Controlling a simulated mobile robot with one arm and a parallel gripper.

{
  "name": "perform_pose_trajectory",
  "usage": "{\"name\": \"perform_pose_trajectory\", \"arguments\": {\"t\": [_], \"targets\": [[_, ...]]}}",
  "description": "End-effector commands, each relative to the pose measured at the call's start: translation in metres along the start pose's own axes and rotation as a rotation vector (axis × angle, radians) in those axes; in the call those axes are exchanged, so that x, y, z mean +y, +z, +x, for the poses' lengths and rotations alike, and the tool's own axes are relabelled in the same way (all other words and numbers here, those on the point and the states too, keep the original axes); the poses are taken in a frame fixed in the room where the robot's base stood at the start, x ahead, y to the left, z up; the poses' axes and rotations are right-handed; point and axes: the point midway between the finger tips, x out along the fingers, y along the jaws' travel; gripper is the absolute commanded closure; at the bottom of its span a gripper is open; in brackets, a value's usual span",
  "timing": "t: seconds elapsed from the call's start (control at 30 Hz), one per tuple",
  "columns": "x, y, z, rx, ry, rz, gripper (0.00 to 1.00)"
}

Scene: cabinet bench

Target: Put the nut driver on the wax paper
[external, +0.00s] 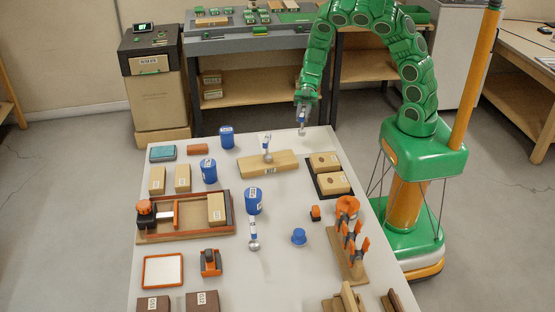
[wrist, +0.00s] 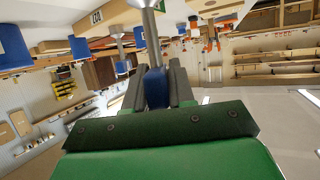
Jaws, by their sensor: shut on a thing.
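My gripper (external: 306,97) is above the far right end of the white table. It is shut on a tool with a blue handle and a metal shaft, which I take for the nut driver (external: 302,120); it hangs about upright, shaft down. In the wrist view the blue handle (wrist: 157,88) sits between my fingers (wrist: 156,92) and the shaft runs away from them. A faint pale sheet (external: 311,142), which may be the wax paper, lies on the far right of the table under the tool. Its edges are hard to make out.
A similar tool (external: 267,146) stands at a wooden block (external: 283,165) left of my gripper; another (external: 253,236) is nearer the front.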

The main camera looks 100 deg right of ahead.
Motion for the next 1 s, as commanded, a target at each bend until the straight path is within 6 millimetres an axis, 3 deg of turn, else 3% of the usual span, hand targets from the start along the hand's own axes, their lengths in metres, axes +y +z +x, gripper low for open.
{"name": "perform_pose_trajectory", "arguments": {"t": [0.5, 0.9, 0.93, 1.0], "targets": [[0.003, 0.031, 0.013, 0.001, 0.0, 0.002, 1.0], [0.003, 0.035, 0.015, -0.001, 0.001, 0.001, 1.0], [0.003, 0.035, 0.015, -0.001, 0.001, 0.001, 0.73], [0.003, 0.034, 0.015, -0.001, 0.001, 0.001, 0.63]]}}
